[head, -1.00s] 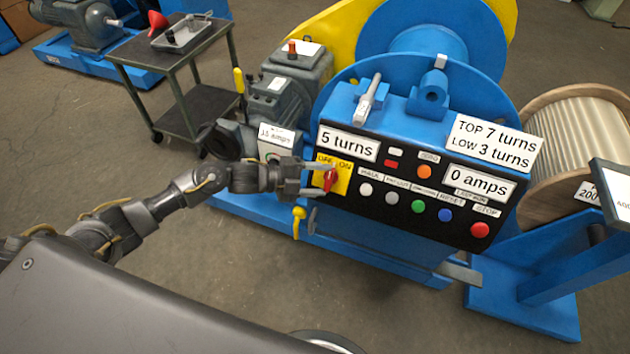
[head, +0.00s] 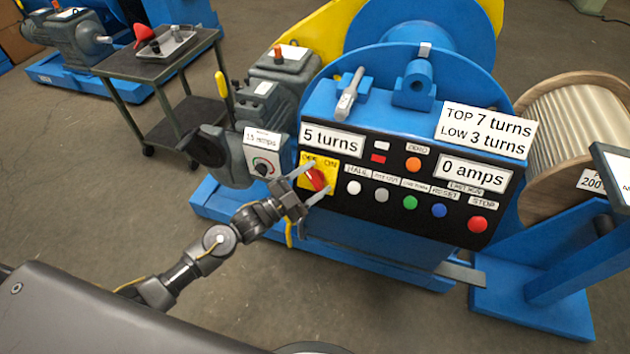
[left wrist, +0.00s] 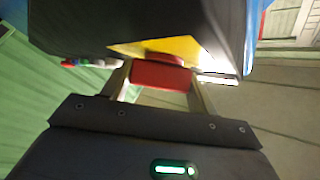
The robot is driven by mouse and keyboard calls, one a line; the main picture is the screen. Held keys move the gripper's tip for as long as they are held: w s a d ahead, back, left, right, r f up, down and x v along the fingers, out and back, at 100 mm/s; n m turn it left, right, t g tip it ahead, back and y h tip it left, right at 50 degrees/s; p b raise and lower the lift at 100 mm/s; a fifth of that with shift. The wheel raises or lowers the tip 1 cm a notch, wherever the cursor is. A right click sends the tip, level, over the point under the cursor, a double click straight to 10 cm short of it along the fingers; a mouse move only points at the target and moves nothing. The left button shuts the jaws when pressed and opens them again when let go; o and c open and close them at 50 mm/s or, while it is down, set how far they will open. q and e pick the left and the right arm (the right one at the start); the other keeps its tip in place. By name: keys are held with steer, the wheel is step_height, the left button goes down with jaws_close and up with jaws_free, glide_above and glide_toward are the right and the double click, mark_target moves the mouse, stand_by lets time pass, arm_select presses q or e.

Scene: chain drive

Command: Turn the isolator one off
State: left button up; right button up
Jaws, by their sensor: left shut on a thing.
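The isolator is a red rotary handle (head: 317,179) on a yellow plate (head: 331,171) marked OFF and ON, at the left end of the black control panel. The handle looks slanted, its upper end leaning left toward OFF. My left gripper (head: 312,182) reaches in from the lower left with a finger on each side of the handle, shut on it. In the left wrist view the red handle (left wrist: 161,72) sits between the two fingertips, with the yellow plate (left wrist: 185,46) behind it. My right gripper is not in view.
The black panel (head: 345,203) also carries several push buttons, including a red stop button (head: 477,224), and reads "5 turns" and "0 amps". A small unit labelled 15 amps (head: 262,150) stands close left of the isolator. A trolley (head: 150,65) is behind left. Open floor lies in front.

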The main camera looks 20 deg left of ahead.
arm_select(q)
steer(key=shift+f+n, duration=0.1)
steer(key=shift+n, duration=0.2)
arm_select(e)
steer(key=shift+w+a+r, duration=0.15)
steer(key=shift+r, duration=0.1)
arm_select(q)
steer(key=o, duration=1)
steer(key=shift+s+a, duration=0.15)
steer(key=b+v, duration=0.1)
steer(key=v, duration=0.9)
steer(key=shift+s+f, duration=0.2)
steer(key=shift+s, duration=0.1)
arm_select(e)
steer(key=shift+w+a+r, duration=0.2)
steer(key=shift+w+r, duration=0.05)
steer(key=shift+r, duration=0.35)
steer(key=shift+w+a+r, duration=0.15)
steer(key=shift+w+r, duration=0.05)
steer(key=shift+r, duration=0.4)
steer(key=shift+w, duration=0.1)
